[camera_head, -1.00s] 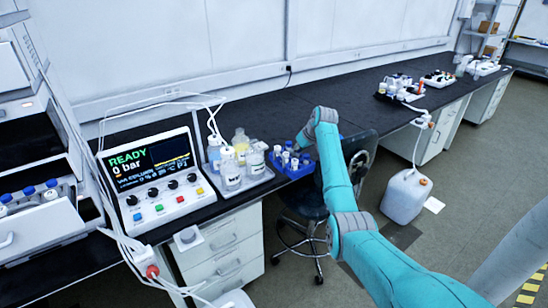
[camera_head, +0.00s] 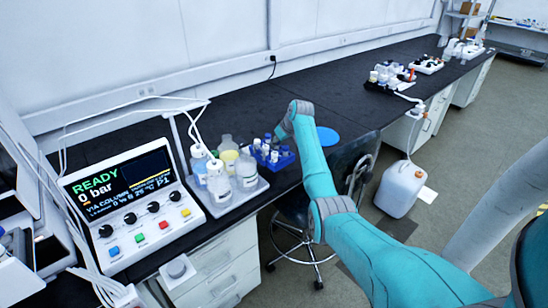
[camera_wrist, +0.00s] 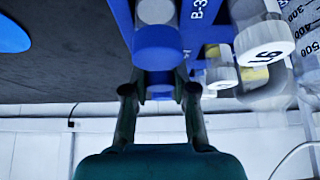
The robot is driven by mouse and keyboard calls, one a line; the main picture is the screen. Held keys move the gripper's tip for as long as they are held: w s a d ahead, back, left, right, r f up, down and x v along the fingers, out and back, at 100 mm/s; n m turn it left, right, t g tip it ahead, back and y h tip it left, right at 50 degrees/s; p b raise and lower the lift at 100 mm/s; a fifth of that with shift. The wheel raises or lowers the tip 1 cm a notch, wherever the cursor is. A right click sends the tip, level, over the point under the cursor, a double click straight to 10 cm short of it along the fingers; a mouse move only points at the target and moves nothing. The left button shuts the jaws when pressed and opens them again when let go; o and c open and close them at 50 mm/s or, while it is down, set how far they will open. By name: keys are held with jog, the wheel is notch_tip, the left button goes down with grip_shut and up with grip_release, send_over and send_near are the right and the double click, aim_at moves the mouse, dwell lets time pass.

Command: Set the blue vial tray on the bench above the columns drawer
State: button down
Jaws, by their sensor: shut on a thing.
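The blue vial tray (camera_head: 284,161) holds several capped vials and sits at bench height, right of the bottles. Whether it touches the bench top is unclear. My gripper (camera_wrist: 158,90) is shut on the tray's edge, and the tray's blue wall (camera_wrist: 122,18) with capped vials fills the upper middle of the wrist view. In the head view my arm hides the fingers. White drawers (camera_head: 222,262) stand under the bench below the bottles. No drawer label is readable, so I cannot tell which is the columns drawer.
A grey tray of bottles (camera_head: 220,208) stands just left of the vial tray. A control panel (camera_head: 130,200) is further left. A flat blue disc (camera_head: 327,136) lies on bare bench to the right. A dark chair (camera_head: 352,165) stands at the bench front. The bench behind is clear.

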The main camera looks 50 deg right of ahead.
aim_at(288, 148)
jog(key=shift+f, duration=3)
jog(key=c, duration=0.9)
grip_release()
jog(key=shift+f, duration=0.1)
jog(key=shift+c, duration=0.2)
jog(key=v, duration=1.2)
jog(key=shift+a, duration=0.1)
